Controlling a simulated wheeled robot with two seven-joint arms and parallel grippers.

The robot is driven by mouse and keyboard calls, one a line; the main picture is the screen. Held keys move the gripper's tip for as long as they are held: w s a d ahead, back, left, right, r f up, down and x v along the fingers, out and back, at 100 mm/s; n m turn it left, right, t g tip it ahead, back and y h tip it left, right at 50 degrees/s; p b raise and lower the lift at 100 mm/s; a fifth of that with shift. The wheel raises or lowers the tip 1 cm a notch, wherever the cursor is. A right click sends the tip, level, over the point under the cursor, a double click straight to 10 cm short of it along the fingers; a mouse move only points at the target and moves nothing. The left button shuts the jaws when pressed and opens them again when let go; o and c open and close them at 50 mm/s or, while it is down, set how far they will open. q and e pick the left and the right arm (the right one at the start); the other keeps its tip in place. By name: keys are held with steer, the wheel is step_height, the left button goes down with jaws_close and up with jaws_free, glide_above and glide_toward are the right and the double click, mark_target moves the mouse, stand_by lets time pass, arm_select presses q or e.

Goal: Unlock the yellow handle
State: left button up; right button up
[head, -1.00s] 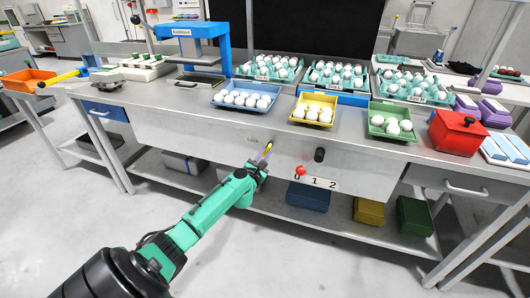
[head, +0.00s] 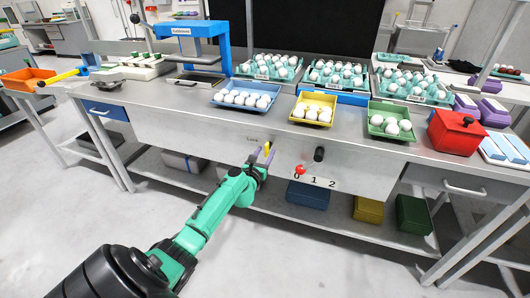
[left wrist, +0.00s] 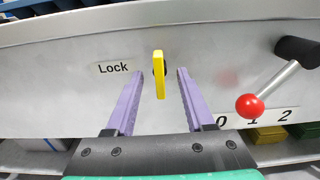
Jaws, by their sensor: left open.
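The yellow handle (left wrist: 159,75) is mounted on the front panel of the workbench, to the right of a "Lock" label (left wrist: 113,68). It hangs upright, with its long part pointing down. In the head view it is a small yellow piece (head: 267,148) by my left gripper. My left gripper (left wrist: 160,76) is open, with one purple finger on each side of the handle. Both fingers look apart from it in the left wrist view. My right gripper is in neither view.
A lever with a red knob (left wrist: 249,106) and black hub sits to the right, above a 0-1-2 scale. Above on the bench (head: 180,100) are blue, yellow and green egg trays and a red box (head: 457,132). Colored boxes stand on the lower shelf.

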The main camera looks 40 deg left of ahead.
arm_select(q)
steer(key=shift+s+d+p, duration=0.3)
steer(key=shift+s+p, duration=0.15)
steer(key=shift+s, duration=0.2)
steer(key=p+v, duration=0.1)
steer(key=v, duration=0.2)
steer(key=shift+s, duration=0.25)
steer(key=p, duration=0.6)
glide_toward(266, 151)
step_height(266, 151, up, 4)
steer(key=s, duration=0.3)
steer(key=s+d+r+p, duration=0.4)
steer(key=s+r, duration=0.1)
steer(key=s, duration=0.3)
steer(key=shift+s+r, duration=0.25)
steer(key=shift+r, duration=0.1)
